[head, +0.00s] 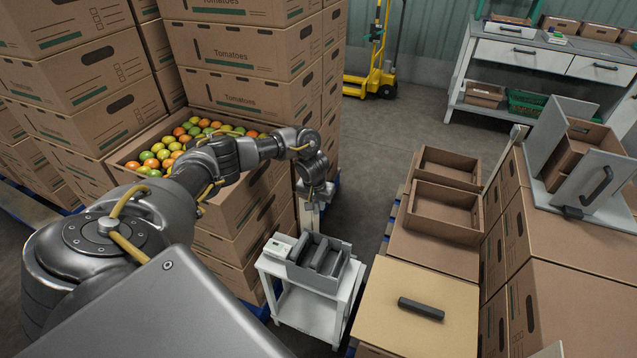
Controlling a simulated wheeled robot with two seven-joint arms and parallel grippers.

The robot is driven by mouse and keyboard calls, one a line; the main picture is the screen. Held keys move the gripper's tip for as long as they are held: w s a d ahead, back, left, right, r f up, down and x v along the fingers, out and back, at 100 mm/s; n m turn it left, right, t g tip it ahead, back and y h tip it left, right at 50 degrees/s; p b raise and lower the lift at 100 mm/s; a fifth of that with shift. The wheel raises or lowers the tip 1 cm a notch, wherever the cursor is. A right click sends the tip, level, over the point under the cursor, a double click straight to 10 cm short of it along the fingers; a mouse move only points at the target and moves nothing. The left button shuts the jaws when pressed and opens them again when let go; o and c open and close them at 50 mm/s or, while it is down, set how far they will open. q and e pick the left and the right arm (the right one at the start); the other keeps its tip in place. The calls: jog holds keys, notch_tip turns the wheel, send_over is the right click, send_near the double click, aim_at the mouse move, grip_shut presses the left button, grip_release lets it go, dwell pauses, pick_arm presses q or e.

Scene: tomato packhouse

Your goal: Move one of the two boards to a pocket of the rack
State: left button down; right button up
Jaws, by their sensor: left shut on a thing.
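My left gripper (312,186) hangs fingers down at the end of my left arm, just behind the rack. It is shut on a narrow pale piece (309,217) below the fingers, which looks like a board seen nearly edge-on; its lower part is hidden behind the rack. The grey rack (327,262), with upright dividers and open pockets, stands on a small white table (312,312). The held piece is above and behind the rack's far edge; I cannot tell whether they touch. I cannot pick out the second board for certain. My right gripper is out of view.
A small white device (280,247) stands left of the rack. Stacked tomato cartons (245,55) and an open carton of tomatoes (205,140) are at the left. Cartons with a black handle (421,308) on top stand at the right. Open floor (400,130) lies behind.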

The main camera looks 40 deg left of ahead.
pick_arm(q)
jog(key=shift+f, duration=0.1)
jog(key=c, duration=1.2)
grip_release()
jog(key=shift+c, duration=0.2)
